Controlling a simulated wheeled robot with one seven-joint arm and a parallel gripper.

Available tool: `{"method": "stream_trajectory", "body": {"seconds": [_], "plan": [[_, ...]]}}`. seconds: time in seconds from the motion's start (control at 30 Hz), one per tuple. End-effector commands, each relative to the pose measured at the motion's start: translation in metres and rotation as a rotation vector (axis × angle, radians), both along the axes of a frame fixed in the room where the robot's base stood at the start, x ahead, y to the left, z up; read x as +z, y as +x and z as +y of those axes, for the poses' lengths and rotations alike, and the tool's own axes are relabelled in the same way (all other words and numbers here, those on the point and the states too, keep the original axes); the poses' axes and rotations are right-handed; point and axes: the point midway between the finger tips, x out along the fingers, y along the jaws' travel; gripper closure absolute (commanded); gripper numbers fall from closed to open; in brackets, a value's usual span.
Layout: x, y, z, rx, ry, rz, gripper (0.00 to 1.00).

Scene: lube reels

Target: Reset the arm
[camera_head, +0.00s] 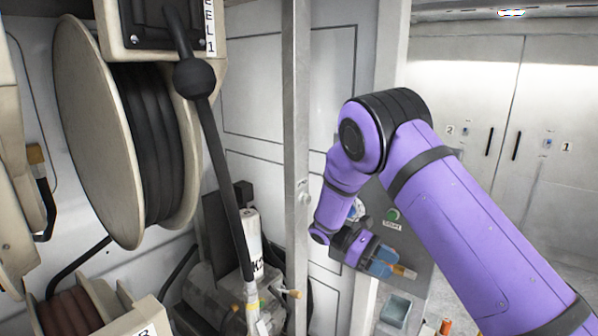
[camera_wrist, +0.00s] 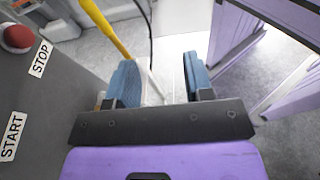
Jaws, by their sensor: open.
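My arm is purple with black joints and reaches in from the right in the head view, bent at the elbow. My gripper (camera_head: 392,268) points right and slightly down, in front of a grey panel with a green START button (camera_head: 393,214). In the wrist view my gripper (camera_wrist: 164,84) has its two blue fingers apart, with nothing held between them. The panel (camera_wrist: 50,110) lies to the left there, with START and STOP labels and a red button (camera_wrist: 16,38).
A large hose reel (camera_head: 95,130) with black hose stands at the left. A black hose with a ball stopper (camera_head: 194,77) hangs from it to a nozzle. A metal post (camera_head: 296,160) stands between the reels and my arm. White cabinet doors (camera_head: 478,130) are behind. A yellow handle (camera_wrist: 105,28) shows in the wrist view.

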Motion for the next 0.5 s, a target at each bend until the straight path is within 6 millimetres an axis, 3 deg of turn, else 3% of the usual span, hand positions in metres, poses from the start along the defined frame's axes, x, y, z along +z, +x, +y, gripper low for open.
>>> {"method": "stream_trajectory", "body": {"seconds": [0.1,0.5], "plan": [[0.033,-0.008,-0.012,-0.045,0.077,-0.082,0.53],[0.125,-0.052,-0.045,-0.194,0.316,-0.374,0.53]]}}
